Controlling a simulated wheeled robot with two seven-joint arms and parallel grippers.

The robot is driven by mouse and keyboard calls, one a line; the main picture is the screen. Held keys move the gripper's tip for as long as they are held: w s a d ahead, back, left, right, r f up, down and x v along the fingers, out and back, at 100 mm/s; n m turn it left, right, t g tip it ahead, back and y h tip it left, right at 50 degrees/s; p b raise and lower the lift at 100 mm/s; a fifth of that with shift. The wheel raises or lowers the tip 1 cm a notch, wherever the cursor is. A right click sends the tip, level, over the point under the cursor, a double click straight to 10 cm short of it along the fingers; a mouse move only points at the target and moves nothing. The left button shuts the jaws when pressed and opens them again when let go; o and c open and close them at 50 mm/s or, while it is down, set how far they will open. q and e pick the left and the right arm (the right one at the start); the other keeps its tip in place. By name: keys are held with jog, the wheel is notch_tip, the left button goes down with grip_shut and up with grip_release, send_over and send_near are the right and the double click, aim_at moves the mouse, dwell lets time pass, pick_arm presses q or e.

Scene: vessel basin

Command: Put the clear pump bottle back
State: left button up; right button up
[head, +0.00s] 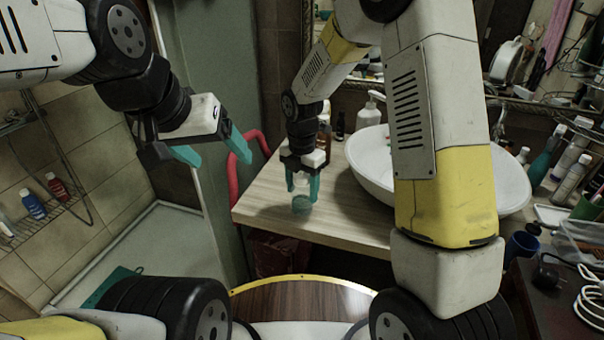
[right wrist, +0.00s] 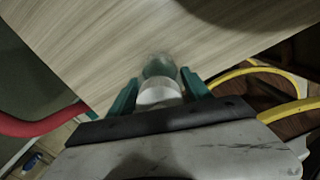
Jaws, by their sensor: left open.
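A clear, greenish bottle (head: 302,204) is over the wooden counter near its front edge; I cannot tell whether its base touches the wood. In the right wrist view the bottle (right wrist: 160,68) shows a white top close to the palm, and its pump shape is not clear. My right gripper (head: 303,188) points down with its teal fingers (right wrist: 160,88) close on both sides of the bottle, and it looks shut on it. My left gripper (head: 212,152) is open and empty, left of the counter and away from it.
The wooden counter (head: 262,195) has free room left of the white basin (head: 510,180). A white pump bottle (head: 369,112) and a brown bottle (head: 324,135) stand at the back. A red rail (head: 233,178) runs along the counter's left side. Several toiletries crowd the right.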

jog(key=shift+o, duration=1.4)
jog(key=shift+r, duration=0.1)
notch_tip(320, 180, up, 12)
jog(key=shift+f, duration=0.1)
jog(key=s+d+r+m+t+y, duration=0.1)
jog(key=s+d+r+m+t, duration=0.2)
jog(key=s+d+r+m, duration=0.75)
jog(key=s+d+m+t, duration=0.1)
jog(key=s+m, duration=0.3)
jog(key=m, duration=0.5)
jog(key=s+d+m+t+y, duration=0.1)
jog(key=s+d+m+t, duration=0.1)
jog(key=s+m, duration=0.3)
jog(key=shift+d+r+m, duration=0.35)
jog(key=shift+r+m, duration=0.05)
jog(key=shift+m, duration=1.45)
